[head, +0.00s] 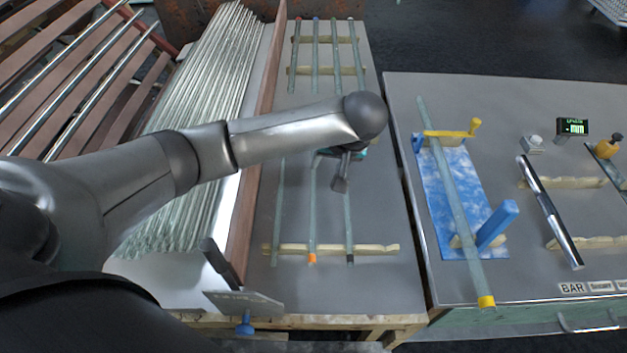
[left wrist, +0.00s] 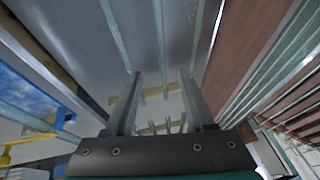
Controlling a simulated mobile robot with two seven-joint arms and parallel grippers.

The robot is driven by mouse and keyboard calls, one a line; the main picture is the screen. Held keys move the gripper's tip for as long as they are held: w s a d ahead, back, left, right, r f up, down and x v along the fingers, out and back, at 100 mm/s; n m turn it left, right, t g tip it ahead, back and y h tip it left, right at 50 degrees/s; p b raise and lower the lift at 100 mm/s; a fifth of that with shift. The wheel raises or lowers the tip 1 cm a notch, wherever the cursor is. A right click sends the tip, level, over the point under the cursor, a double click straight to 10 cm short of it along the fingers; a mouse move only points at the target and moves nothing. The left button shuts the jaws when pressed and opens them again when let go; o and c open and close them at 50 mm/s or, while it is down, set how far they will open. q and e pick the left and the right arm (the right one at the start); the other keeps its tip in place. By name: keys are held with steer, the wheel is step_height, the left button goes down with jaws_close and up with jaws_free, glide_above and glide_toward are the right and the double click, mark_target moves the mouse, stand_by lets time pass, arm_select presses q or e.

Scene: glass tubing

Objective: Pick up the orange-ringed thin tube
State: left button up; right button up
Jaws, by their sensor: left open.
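The orange-ringed thin tube (head: 312,220) is the middle of three thin glass tubes in the near row on the grey table. Its orange ring is at its near end, and my arm hides its far part in the head view. My left gripper (head: 338,184) is open and empty, above the near row, between the orange-ringed tube and the dark-ended tube (head: 349,225). In the left wrist view the two fingers of the gripper (left wrist: 160,76) stand apart, with the middle tube (left wrist: 160,35) running between their lines. No ring shows there.
A wooden support (head: 376,249) carries the near tubes. Several ringed tubes lie on supports farther back (head: 334,60). A pile of glass tubes (head: 205,90) lies left of a brown wall (head: 240,205). On the right table, a thicker yellow-ended tube (head: 455,205) lies over a blue mat (head: 436,215).

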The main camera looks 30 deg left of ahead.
arm_select(q)
steer(key=b, duration=0.2)
glide_above(314, 185)
steer(key=s+d, duration=0.1)
steer(key=d, duration=0.1)
step_height(314, 185, down, 7)
steer(key=x, duration=0.1)
steer(key=b+x, duration=0.1)
steer(key=x, duration=0.1)
steer(key=s+b+x, duration=0.1)
steer(key=x, duration=0.1)
steer(key=shift+d+f, duration=0.1)
steer(key=shift+f, duration=0.25)
jaws_close()
